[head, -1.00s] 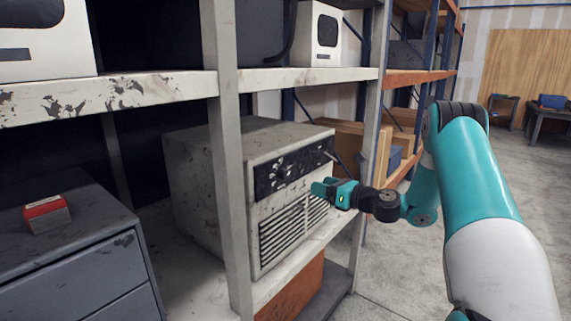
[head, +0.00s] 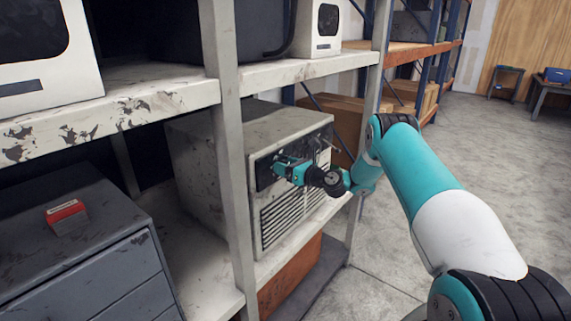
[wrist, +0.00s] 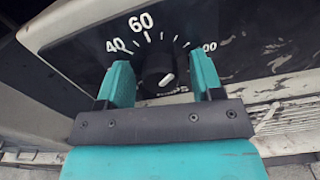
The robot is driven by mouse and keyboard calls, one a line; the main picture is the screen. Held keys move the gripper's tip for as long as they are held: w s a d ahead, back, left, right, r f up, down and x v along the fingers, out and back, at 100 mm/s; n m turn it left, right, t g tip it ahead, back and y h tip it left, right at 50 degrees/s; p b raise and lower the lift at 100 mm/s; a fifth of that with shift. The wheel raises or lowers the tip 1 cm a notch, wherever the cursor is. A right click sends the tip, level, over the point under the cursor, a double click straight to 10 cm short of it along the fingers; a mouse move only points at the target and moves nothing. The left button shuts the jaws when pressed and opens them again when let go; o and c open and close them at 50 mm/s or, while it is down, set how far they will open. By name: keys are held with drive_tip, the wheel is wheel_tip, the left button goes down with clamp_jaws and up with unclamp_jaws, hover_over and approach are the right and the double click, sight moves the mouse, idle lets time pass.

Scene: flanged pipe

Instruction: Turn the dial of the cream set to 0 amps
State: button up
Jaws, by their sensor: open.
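The cream set (head: 198,160) is a worn box on the shelf, with a black control panel and a slatted grille on its front. My gripper (head: 279,166) is at the panel. In the wrist view, the black dial (wrist: 158,68) stands between the two teal fingers of my open gripper (wrist: 160,82). I cannot tell whether either finger touches it. A short white mark on the dial slants from lower left to upper right. The printed scale (wrist: 146,22) shows 40 and 60, with a partly covered number ending in 00 at right. The low end and most of the label below are hidden.
A shelf upright (head: 229,180) stands in front of the set's left part. A grey drawer cabinet (head: 90,240) with a small red-topped box (head: 66,213) is at left. A cream device (head: 318,28) sits on the shelf above. The floor at right is open.

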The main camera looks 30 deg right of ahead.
drive_tip(key=c, duration=0.9)
